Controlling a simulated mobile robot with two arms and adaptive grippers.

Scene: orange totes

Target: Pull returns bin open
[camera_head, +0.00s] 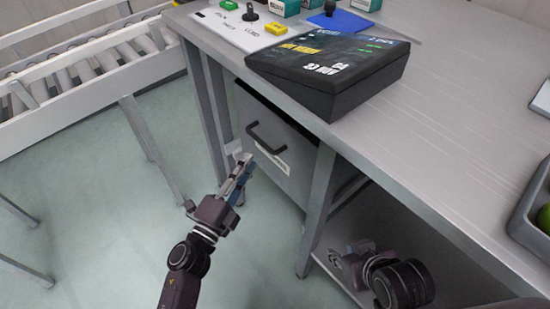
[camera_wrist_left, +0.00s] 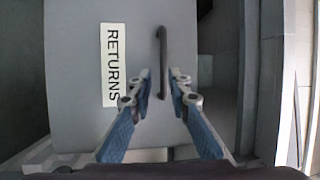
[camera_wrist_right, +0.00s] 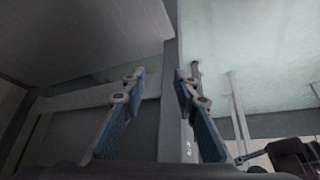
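The returns bin (camera_head: 285,160) is a grey drawer front under the steel table, with a dark bar handle (camera_head: 264,138) and a white label. The left wrist view shows the bin front (camera_wrist_left: 75,60), the label reading RETURNS (camera_wrist_left: 115,65) and the handle (camera_wrist_left: 162,62). My left gripper (camera_head: 241,166) is in front of the bin, close to the handle. In its wrist view its fingers (camera_wrist_left: 160,82) are open, one on each side of the handle's lower part; contact is unclear. My right gripper (camera_head: 350,250) is low by the table's lower shelf; its fingers (camera_wrist_right: 160,80) are apart and empty.
A table leg (camera_head: 317,205) stands right of the bin and another (camera_head: 205,110) stands left. A roller conveyor (camera_head: 80,70) stands at the left. The floor (camera_head: 100,215) before the bin is mostly clear.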

